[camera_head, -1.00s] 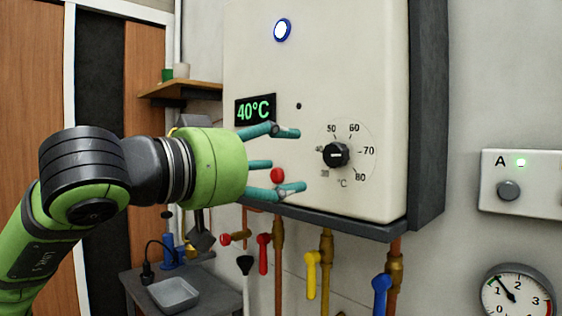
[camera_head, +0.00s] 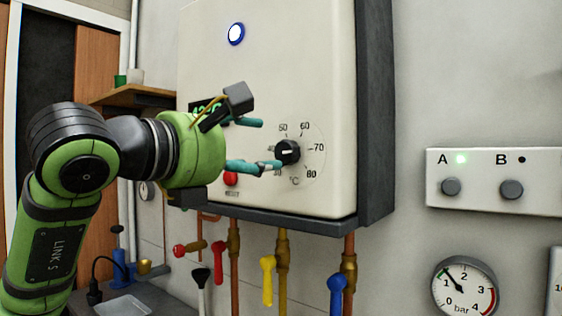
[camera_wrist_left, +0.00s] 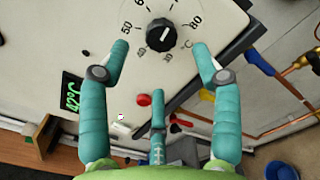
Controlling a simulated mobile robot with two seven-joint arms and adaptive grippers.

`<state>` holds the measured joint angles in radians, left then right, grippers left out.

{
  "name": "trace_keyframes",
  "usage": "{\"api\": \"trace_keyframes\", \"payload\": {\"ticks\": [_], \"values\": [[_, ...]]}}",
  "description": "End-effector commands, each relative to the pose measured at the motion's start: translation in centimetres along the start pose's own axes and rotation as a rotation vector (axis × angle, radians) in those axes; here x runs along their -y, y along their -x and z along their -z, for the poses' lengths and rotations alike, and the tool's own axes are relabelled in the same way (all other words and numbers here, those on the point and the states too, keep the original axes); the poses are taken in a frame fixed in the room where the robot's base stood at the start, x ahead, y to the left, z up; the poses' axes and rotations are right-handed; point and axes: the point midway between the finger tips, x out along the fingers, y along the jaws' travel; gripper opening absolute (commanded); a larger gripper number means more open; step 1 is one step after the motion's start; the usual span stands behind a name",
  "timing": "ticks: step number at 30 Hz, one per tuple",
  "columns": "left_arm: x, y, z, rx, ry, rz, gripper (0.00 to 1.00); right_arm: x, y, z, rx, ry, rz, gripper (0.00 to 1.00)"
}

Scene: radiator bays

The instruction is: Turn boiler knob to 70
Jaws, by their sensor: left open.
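The black boiler knob (camera_head: 288,152) sits on the cream boiler's (camera_head: 265,60) front, inside a printed scale with 50, 60, 70 and 80 visible. Its white mark appears to point left, towards the 40 side, in the head view. The knob also shows at the top of the left wrist view (camera_wrist_left: 161,34). My left gripper (camera_head: 258,145) is open, its teal fingers just left of the knob. In the wrist view the two outer fingertips (camera_wrist_left: 160,52) lie either side of and below the knob, apparently not touching it. The green display (camera_head: 205,110) is partly hidden by my gripper. My right gripper is out of view.
A red button (camera_head: 231,179) is below my fingers. Several pipes with red, yellow (camera_head: 267,280) and blue (camera_head: 336,295) valve handles hang under the boiler. A switch panel (camera_head: 495,170) and a gauge (camera_head: 464,287) are at the right. The wall between is clear.

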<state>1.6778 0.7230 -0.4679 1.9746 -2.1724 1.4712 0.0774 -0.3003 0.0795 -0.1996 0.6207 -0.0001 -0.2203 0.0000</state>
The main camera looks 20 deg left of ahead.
Motion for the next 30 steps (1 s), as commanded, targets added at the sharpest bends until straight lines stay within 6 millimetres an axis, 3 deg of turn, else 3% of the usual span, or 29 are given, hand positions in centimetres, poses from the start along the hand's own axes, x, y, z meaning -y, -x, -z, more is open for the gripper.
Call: {"api": "trace_keyframes", "payload": {"ticks": [3, 7, 21, 30], "values": [[0.1, -0.4, 0.3, -0.005, 0.197, 0.005, 0.64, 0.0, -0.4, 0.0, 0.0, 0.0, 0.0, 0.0], [0.1, -0.7, 0.4, -0.009, 0.296, 0.006, 0.64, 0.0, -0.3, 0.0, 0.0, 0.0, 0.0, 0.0], [0.0, -6.8, 0.2, -0.011, 0.307, 0.008, 0.64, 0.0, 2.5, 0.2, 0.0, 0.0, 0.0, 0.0], [0.1, -7.7, 0.4, -0.008, 0.305, 0.006, 0.64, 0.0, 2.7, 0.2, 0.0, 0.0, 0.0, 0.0]]}}
